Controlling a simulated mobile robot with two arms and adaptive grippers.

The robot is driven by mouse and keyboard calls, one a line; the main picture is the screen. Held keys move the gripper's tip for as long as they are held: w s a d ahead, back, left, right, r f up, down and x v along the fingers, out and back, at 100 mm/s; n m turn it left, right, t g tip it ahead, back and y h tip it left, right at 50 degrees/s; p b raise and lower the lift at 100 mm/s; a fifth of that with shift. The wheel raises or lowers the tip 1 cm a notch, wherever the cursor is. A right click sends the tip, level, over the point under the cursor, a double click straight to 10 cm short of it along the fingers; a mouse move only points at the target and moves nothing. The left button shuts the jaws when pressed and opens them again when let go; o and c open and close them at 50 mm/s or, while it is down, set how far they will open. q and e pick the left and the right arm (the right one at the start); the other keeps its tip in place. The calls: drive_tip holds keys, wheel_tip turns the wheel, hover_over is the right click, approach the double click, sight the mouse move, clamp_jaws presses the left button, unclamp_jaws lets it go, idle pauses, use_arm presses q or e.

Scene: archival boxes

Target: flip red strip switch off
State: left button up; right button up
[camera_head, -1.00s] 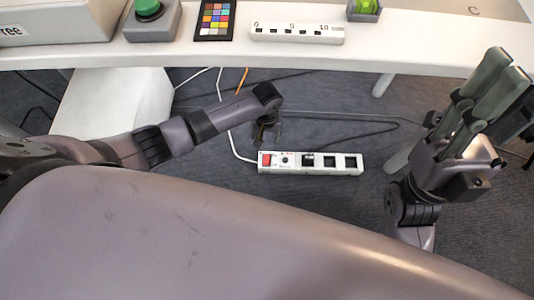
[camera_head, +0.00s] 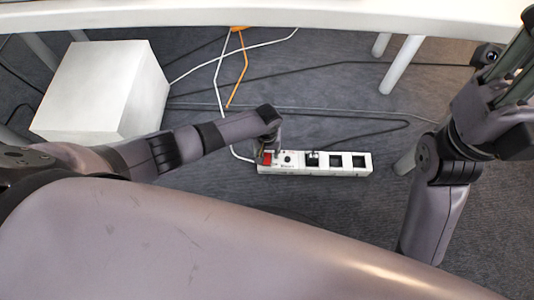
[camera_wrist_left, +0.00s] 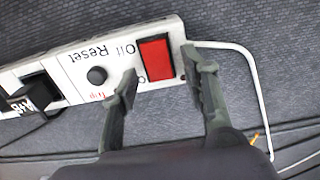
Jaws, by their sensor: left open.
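The white power strip (camera_head: 315,170) lies on the grey floor, with its red switch (camera_head: 267,158) at its left end. In the left wrist view the red switch (camera_wrist_left: 156,58) shows large beside the printed words "Off" and "Reset". My left gripper (camera_wrist_left: 160,66) is open, its two fingers on either side of the red switch. I cannot tell whether the fingers touch the strip. In the head view my left gripper (camera_head: 270,145) hangs over the strip's left end. My right gripper (camera_head: 515,65) is at the upper right, partly cut off by the frame edge.
A white box (camera_head: 100,90) stands on the floor at the left. The white table edge (camera_head: 250,16) crosses the top, with grey legs (camera_head: 402,65) below it. White, black and orange cables (camera_head: 240,75) lie on the floor. A black plug (camera_wrist_left: 38,92) sits in the strip.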

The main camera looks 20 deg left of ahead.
use_arm(q)
drive_tip(key=shift+c, duration=0.4)
clamp_jaws()
